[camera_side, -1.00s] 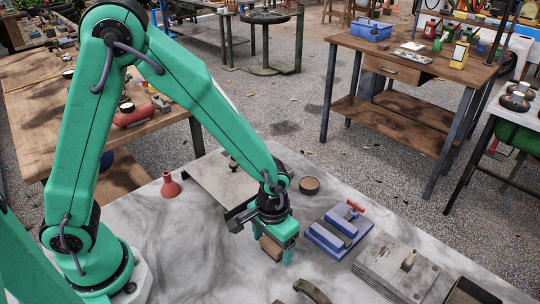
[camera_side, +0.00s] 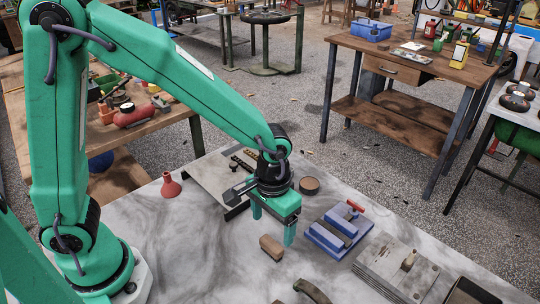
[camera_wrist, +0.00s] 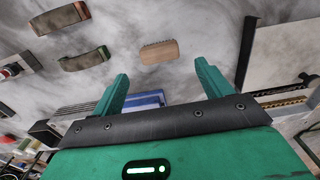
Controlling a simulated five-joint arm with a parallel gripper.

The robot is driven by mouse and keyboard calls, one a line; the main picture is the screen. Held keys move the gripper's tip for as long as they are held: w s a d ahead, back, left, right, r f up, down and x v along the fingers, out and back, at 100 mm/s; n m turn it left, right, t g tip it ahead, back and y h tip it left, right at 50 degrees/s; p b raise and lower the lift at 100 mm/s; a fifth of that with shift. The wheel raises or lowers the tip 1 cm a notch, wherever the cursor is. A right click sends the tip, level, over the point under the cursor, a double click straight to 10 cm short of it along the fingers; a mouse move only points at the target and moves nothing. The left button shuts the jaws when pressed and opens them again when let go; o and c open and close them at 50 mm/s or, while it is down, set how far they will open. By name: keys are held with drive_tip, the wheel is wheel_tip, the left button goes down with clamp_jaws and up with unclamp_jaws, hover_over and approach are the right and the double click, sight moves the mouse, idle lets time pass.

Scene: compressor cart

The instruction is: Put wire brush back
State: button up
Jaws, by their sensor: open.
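A small brown block (camera_side: 271,246) lies on the grey marbled table. In the wrist view it shows a finely notched edge (camera_wrist: 158,50) and looks like the wire brush, though its bristles are not clear. My gripper (camera_side: 273,226) is open and empty, above the block and apart from it. In the wrist view the block lies just beyond the gap between my two green fingertips (camera_wrist: 160,75). A dark curved handle-like piece (camera_side: 314,291) lies nearer the front edge; I cannot tell what it is.
Right of my gripper is a blue block fixture (camera_side: 338,230) with a red part. Behind my gripper is a grey panel (camera_side: 212,180) with a dark edge. A round tin (camera_side: 309,185), stacked grey plates (camera_side: 395,268) and a red funnel (camera_side: 171,185) stand around. Left of the block is clear.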

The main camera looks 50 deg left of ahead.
sight(271, 242)
wheel_tip(271, 242, up, 5)
drive_tip(key=shift+f, duration=0.1)
idle(0.7)
drive_tip(key=s+a+r+t, duration=0.2)
drive_tip(key=s+a+r, duration=0.3)
drive_tip(key=a, duration=0.3)
drive_tip(key=s+a+r+t, duration=0.3)
drive_tip(key=s+a+r, duration=0.2)
drive_tip(key=a, duration=0.3)
drive_tip(key=shift+r+t, duration=0.3)
drive_tip(key=shift+r, duration=0.6)
